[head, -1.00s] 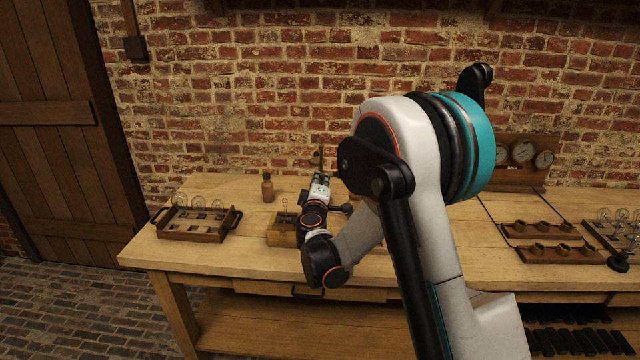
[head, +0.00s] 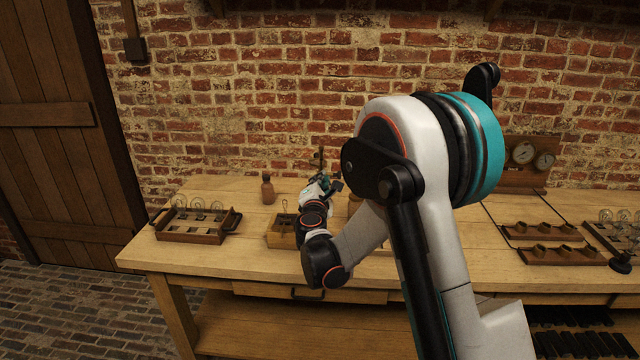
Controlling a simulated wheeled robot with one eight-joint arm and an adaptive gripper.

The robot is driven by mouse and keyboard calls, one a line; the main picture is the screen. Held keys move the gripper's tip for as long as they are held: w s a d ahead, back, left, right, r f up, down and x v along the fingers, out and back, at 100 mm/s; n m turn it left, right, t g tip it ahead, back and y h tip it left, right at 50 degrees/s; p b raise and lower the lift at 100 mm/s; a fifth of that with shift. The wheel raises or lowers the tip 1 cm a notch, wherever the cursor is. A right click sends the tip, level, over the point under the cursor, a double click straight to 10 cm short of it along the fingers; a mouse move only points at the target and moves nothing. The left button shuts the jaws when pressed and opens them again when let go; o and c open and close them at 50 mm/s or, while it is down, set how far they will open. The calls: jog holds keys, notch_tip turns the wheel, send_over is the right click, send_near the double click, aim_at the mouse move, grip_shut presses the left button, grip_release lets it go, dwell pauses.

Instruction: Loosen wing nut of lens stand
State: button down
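The lens stand appears to be the thin dark upright (head: 319,158) behind my gripper, at the back of the bench; only its upper part shows. I cannot make out its wing nut, which is hidden or too small. My gripper (head: 334,187) is at the stand, in front of it and slightly to the right in the picture. My wrist covers the stand's lower part. The fingers are small and partly hidden by the wrist, so I cannot tell whether they are open or shut, or whether they touch the stand.
The wooden bench (head: 190,256) carries a bulb tray (head: 196,237) at left, a small wooden box (head: 280,240), and a brown bottle (head: 267,188). At right are wooden racks (head: 552,255) and a gauge board (head: 520,178). Bare bench lies between the tray and bottle.

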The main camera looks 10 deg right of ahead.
jog(key=shift+n, duration=1.3)
jog(key=c, duration=1.1)
grip_release()
jog(key=v, duration=1.2)
